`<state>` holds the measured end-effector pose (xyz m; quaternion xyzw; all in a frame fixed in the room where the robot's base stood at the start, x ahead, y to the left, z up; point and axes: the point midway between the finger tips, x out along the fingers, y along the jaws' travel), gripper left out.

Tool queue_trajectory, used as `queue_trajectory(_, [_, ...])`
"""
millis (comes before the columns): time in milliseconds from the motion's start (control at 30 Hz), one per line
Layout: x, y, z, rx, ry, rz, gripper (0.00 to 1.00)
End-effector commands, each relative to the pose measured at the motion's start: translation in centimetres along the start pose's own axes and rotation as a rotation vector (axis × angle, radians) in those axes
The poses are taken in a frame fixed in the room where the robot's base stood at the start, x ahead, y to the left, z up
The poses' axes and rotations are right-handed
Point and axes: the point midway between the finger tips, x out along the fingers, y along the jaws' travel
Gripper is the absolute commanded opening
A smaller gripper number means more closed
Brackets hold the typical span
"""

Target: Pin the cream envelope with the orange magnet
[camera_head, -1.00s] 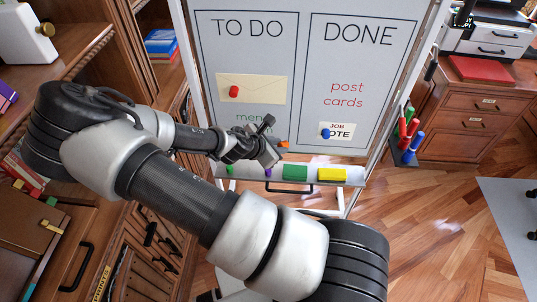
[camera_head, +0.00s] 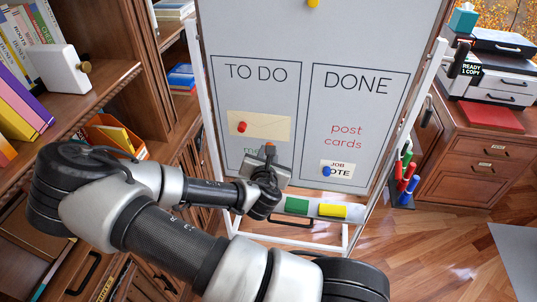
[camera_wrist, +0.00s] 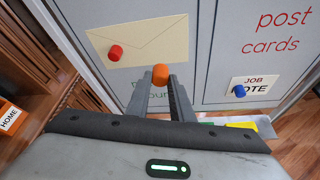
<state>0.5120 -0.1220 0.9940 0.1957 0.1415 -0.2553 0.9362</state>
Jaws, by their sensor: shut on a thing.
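The cream envelope (camera_head: 272,126) is on the whiteboard (camera_head: 240,98) under TO DO, with a red magnet (camera_head: 242,127) on its left part. It also shows in the wrist view (camera_wrist: 150,40), with the red magnet (camera_wrist: 116,52) on it. My gripper (camera_head: 269,152) is shut on the orange magnet (camera_wrist: 160,74), which sits between the fingertips. The magnet shows in the head view (camera_head: 270,146) too, just below the envelope's lower right. In the wrist view it appears just below the envelope's lower edge; whether it touches the board I cannot tell. My fingers partly hide the lettering below.
A blue magnet (camera_head: 327,171) holds a JOB note (camera_head: 343,167) under DONE. A yellow magnet (camera_head: 313,3) is at the top. The tray below carries a green block (camera_head: 297,205) and a yellow block (camera_head: 332,210). Bookshelves stand left, a wooden cabinet (camera_head: 460,160) right.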

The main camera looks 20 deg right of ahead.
Motion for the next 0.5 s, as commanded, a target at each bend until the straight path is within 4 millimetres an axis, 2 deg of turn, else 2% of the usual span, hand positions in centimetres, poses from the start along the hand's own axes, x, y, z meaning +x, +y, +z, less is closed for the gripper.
queue_trajectory(167, [1.2, -0.1, 0.5, 0.0, -0.002, -0.001, 0.03])
queue_trajectory(500, [4.9, -0.1, 2.0, 0.0, -0.001, -0.001, 0.03])
